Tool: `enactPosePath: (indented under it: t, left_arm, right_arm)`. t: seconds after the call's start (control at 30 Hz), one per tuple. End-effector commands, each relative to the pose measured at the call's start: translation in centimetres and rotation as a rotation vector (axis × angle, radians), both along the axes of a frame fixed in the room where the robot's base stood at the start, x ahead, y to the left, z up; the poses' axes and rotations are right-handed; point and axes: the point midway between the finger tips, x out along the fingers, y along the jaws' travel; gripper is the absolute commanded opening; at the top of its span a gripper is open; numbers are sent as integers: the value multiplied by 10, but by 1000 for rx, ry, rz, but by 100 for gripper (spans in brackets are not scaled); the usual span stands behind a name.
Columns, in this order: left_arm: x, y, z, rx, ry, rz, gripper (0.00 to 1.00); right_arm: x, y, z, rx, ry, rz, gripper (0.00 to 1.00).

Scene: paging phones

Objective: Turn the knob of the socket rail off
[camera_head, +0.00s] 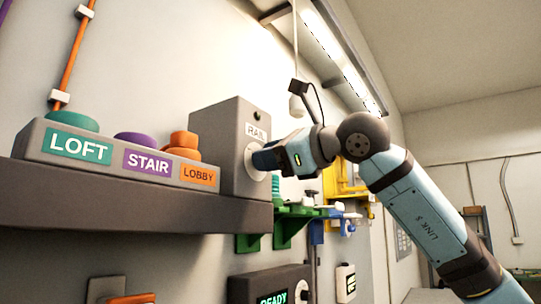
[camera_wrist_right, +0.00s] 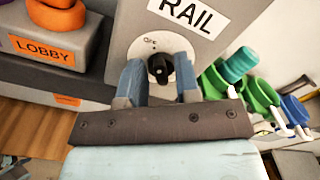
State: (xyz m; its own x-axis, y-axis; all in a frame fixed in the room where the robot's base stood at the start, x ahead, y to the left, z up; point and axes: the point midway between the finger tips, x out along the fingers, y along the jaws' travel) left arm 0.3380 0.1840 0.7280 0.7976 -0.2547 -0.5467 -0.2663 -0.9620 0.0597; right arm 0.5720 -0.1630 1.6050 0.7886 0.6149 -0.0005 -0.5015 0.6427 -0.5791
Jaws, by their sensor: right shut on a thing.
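The socket rail's switch box is a grey box (camera_head: 222,135) with a RAIL label, mounted on the wall at the end of a dark shelf. In the right wrist view its black knob (camera_wrist_right: 159,69) sits on a round pale dial (camera_wrist_right: 152,45) below the label. My right gripper (camera_head: 264,160) is at the box's face, its two blue fingers on either side of the knob and shut on it. In the head view the fingers hide the knob. The dial's small markings are too small to read. My left gripper is not in view.
On the dark shelf (camera_head: 130,193), left of the box, a grey panel carries LOFT (camera_head: 72,121), STAIR (camera_head: 135,139) and LOBBY (camera_head: 186,139) buttons. Green holders (camera_head: 290,213) are close below and right of the box. A READY display box (camera_head: 270,286) is lower down.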

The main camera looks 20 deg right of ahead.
Motion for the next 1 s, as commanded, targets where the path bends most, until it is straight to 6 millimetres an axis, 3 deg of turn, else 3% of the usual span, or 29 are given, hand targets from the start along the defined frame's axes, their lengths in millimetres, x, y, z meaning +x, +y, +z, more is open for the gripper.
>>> enactPosePath:
  t: [0.4,0.9,0.93,1.0]
  left_arm:
    - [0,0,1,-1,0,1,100]
    - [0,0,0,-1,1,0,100]
    - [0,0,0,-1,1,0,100]
    - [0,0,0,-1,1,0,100]
  right_arm:
    - [-1,1,0,-131,-104,1,7]
    - [-1,1,0,-144,-114,0,7]
    - [-1,1,0,-144,-114,0,33]
    - [-1,1,0,-144,-114,0,49]
